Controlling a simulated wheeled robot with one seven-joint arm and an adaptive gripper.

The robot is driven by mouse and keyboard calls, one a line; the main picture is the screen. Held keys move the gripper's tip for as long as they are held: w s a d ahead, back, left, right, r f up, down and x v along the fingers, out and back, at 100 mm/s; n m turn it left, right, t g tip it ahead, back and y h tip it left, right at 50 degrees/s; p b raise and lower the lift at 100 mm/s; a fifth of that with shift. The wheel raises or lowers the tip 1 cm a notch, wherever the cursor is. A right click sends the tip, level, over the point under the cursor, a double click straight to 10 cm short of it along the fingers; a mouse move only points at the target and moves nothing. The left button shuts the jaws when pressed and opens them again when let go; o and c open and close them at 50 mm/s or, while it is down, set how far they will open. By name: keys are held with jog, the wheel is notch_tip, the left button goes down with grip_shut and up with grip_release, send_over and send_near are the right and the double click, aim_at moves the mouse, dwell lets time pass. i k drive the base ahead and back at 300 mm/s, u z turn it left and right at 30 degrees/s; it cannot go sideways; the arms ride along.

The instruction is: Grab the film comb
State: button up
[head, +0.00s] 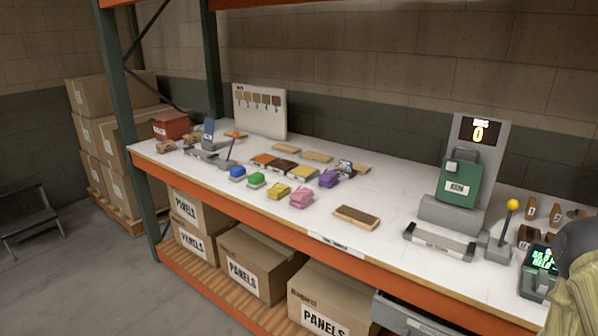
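I cannot pick out the film comb for certain in the head view. A small dark and light piece (345,166) with unclear detail lies among the flat tan panels toward the back of the white bench top (390,186). A flat panel with a dark face and tan edge (357,216) lies alone near the front edge. My gripper's fingers are not in view. A grey and olive-yellow shape, perhaps part of my arm, cuts into the lower right corner and hides that end of the bench.
Blue (237,173), green (256,180), yellow (279,191), pink (301,197) and purple (329,179) items stand mid-bench. A green device on a grey stand (459,184) and a yellow-knobbed lever (512,205) stand right. Bare bench surrounds the lone panel.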

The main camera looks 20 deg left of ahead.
aim_at(345, 166)
jog(key=u, duration=0.15)
jog(key=k, duration=0.3)
jog(key=u, duration=1.6)
jog(key=i, duration=1.5)
jog(key=z, duration=0.25)
